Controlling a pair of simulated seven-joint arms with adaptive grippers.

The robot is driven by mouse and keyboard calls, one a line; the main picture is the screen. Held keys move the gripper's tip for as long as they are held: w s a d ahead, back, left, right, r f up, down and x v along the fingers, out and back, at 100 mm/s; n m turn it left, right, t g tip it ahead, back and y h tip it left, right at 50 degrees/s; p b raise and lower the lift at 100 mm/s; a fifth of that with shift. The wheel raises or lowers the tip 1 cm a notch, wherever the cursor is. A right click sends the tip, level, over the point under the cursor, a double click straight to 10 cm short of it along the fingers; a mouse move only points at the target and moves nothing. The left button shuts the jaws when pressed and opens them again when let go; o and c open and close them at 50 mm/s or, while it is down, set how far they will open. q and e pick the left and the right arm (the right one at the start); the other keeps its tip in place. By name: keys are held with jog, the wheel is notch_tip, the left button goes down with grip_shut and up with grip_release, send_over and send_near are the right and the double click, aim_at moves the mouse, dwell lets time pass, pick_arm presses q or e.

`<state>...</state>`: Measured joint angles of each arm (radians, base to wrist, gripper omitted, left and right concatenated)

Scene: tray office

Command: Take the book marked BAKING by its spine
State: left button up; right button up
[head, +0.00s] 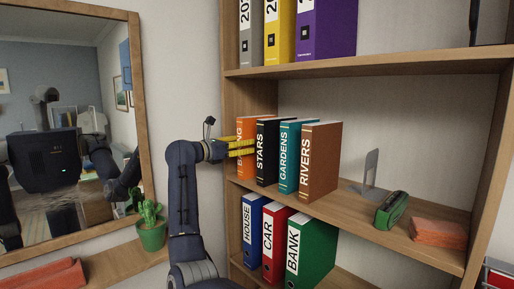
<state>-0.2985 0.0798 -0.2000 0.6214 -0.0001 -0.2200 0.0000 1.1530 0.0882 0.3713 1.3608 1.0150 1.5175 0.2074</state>
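The orange book marked BAKING (241,126) stands upright at the left end of the row on the middle shelf, its spine facing out. My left gripper (246,147) has yellow fingers in front of this spine, covering the middle letters. The fingertips reach to the left edge of the black STARS book (267,155). The finger gap and any contact with the book are hard to make out. My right gripper is not directly in view.
The teal GARDENS book (289,158) and brown RIVERS book (319,163) stand right of STARS. A grey bookend (369,172), green device (391,211) and orange block (438,232) sit farther right. A mirror (136,90) and potted cactus (151,235) are at left.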

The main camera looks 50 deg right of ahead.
jog(key=s+d, duration=0.1)
jog(key=d, duration=0.5)
jog(key=shift+d+r, duration=0.25)
grip_shut()
dwell(0.5)
jog(key=shift+s+r, duration=0.1)
